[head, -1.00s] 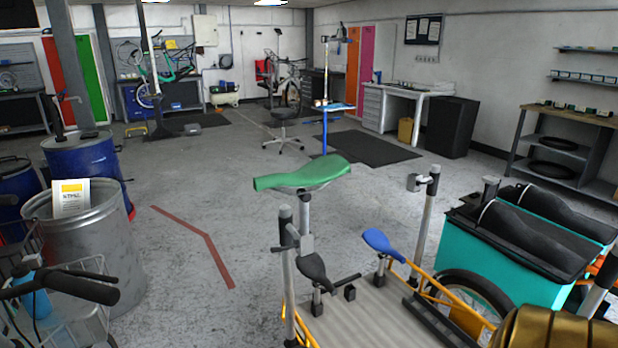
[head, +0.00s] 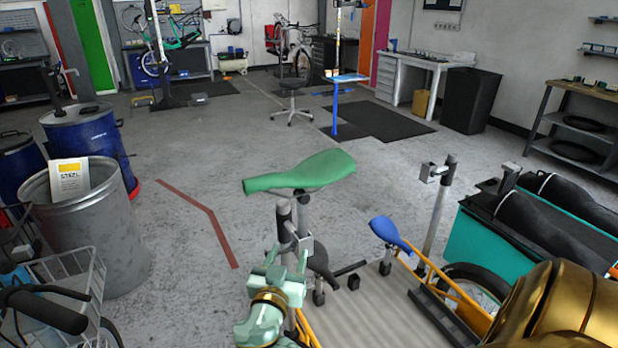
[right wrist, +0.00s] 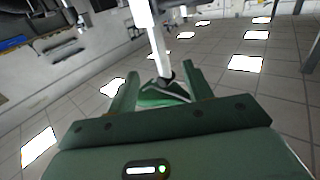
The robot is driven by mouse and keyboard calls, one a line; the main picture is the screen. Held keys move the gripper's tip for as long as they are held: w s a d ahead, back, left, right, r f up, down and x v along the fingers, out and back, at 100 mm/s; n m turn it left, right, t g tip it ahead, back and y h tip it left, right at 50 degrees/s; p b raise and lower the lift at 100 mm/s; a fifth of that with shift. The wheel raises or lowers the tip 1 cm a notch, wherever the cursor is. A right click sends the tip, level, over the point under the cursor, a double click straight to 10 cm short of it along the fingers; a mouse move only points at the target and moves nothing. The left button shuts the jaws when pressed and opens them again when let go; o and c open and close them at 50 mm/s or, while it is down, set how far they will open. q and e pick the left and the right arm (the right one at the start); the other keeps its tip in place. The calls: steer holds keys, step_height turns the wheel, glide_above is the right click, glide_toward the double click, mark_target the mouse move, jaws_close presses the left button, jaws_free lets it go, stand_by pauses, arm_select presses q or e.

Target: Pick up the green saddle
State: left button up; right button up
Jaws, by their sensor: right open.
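The green saddle (head: 302,174) sits on top of an upright seatpost in the middle of the head view, its narrow nose to the left. My right gripper (head: 286,262) is open and empty below the saddle, in front of the post; the two look apart in the head view. In the right wrist view, the saddle (right wrist: 162,93) shows between the two fingers of my right gripper (right wrist: 160,88), with a pale post beside it. I cannot tell how far beyond the fingertips it is. My left gripper is not in view.
A blue saddle (head: 388,232) and a dark saddle (head: 322,265) stand low near the gripper. A clamp post (head: 437,210) and a teal cargo box (head: 484,245) are to the right. A metal bin (head: 95,230) stands left.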

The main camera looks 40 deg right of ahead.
mark_target(300, 225)
steer(key=x, duration=1.5)
steer(key=shift+d+r, duration=0.1)
steer(key=shift+d, duration=0.1)
steer(key=shift+r, duration=0.1)
jaws_close()
